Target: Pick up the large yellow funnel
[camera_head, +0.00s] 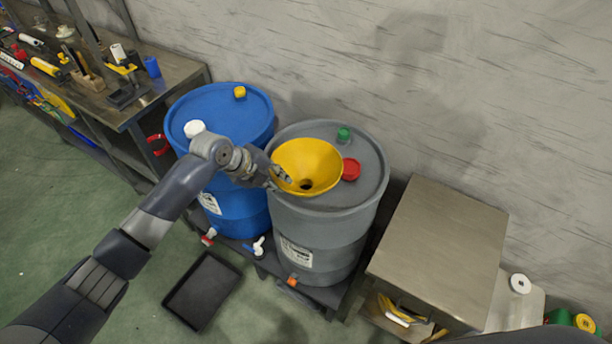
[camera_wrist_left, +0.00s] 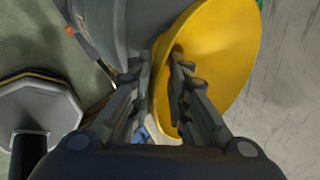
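The large yellow funnel (camera_head: 312,158) sits on top of the grey drum (camera_head: 370,205), its wide mouth facing up and a dark hole at its bottom. My left gripper (camera_head: 278,178) is at the funnel's left rim. In the left wrist view the funnel (camera_wrist_left: 225,60) fills the upper right. There the fingers of my left gripper (camera_wrist_left: 162,72) are apart, with the funnel's edge between them; one finger overlaps the funnel's inside and the other is outside. Firm contact is not clear. My right gripper is not in view.
A red cap (camera_head: 351,169) and a green cap (camera_head: 343,135) are on the grey drum by the funnel. A blue drum (camera_head: 225,105) stands to the left. A metal cabinet (camera_head: 445,240) is at the right. A cluttered workbench (camera_head: 165,75) is at upper left.

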